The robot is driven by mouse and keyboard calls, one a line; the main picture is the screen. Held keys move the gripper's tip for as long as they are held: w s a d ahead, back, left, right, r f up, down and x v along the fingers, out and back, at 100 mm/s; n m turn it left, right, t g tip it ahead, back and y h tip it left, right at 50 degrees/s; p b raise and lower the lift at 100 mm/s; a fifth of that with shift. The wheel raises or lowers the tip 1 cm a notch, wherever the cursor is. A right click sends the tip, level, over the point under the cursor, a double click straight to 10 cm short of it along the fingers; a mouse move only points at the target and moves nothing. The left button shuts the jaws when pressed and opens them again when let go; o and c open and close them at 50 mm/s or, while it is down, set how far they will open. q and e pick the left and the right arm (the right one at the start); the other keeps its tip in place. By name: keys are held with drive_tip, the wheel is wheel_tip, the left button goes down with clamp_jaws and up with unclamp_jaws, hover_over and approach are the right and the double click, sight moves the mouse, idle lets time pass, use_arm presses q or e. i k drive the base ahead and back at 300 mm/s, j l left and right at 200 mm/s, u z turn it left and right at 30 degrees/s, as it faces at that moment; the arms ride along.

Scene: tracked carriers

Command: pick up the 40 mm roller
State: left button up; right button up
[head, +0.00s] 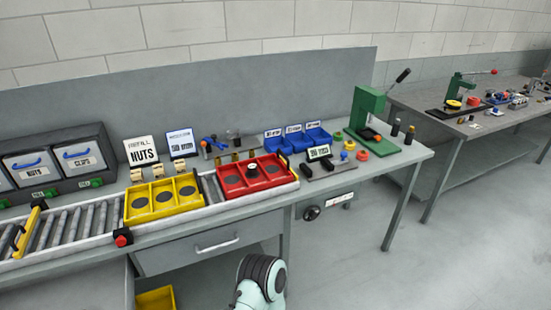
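I cannot make out a 40 mm mark on any part, so I cannot tell which thing is the 40 mm roller. Two dark upright cylinders, a left one (396,127) and a right one (410,135), stand at the right end of the near bench. A small dark round part with a light top (252,169) sits in the red tray (232,193). Several dark low parts lie near a small sign (319,152), whose text is too small to read surely. Neither of my grippers shows; only a rounded part of my own arm is at the bottom.
A yellow tray (165,211) stands on the roller conveyor (74,226), left of the red tray. Blue bins (317,136) and a green press (366,110) stand on the bench (405,154). A second bench (455,125) is at the right.

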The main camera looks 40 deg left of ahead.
sight(253, 168)
drive_tip(key=i, duration=1.65)
drive_tip(key=i+u, duration=0.2)
drive_tip(key=u, duration=0.2)
drive_tip(key=i+l+u, duration=0.1)
drive_tip(key=i+u, duration=0.25)
drive_tip(key=i+l+u, duration=0.1)
drive_tip(key=u, duration=0.3)
